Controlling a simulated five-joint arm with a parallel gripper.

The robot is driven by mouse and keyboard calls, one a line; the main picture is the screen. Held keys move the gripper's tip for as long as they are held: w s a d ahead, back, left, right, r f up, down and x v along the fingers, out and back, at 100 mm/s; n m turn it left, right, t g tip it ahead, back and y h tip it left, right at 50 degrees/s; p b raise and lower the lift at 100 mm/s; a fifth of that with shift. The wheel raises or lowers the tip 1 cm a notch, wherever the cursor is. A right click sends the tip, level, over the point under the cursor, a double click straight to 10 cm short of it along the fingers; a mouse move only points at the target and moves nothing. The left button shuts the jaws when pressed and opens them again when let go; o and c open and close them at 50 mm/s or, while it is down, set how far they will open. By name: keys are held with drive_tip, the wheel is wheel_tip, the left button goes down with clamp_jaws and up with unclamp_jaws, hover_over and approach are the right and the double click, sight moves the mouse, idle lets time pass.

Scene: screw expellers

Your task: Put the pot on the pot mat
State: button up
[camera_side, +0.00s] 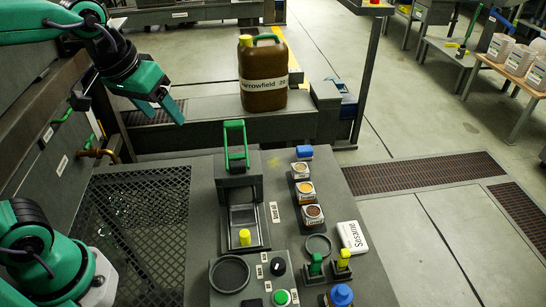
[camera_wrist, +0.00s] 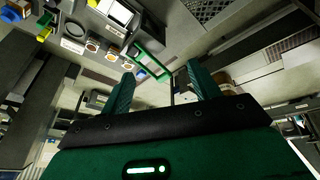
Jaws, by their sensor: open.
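My gripper (camera_side: 172,108) is open and empty, raised at the upper left above the bench. Its two green fingers also show in the wrist view (camera_wrist: 160,72). No thing is clearly marked as the pot. A round dark disc (camera_side: 229,274) with a raised rim lies flat at the front left of the bench and may be the pot mat. A blue-topped round thing (camera_side: 340,295) stands at the front edge, partly cut off. Several small containers with brown contents (camera_side: 305,190) stand in a row on the right. My gripper is well away from them all.
A green-handled press (camera_side: 235,147) stands mid-bench, with a yellow knob (camera_side: 244,237) in front. A white Sesame packet (camera_side: 353,237) lies right. A brown jerrycan (camera_side: 263,75) stands behind. Open mesh (camera_side: 135,235) lies left.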

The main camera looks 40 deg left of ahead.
drive_tip(key=s+a+f+m+t, duration=0.1)
drive_tip(key=s+a+f+m, duration=0.1)
drive_tip(key=s, duration=0.4)
drive_tip(key=shift+s+a+f, duration=0.25)
drive_tip(key=shift+s+a, duration=0.15)
drive_tip(key=shift+a, duration=0.05)
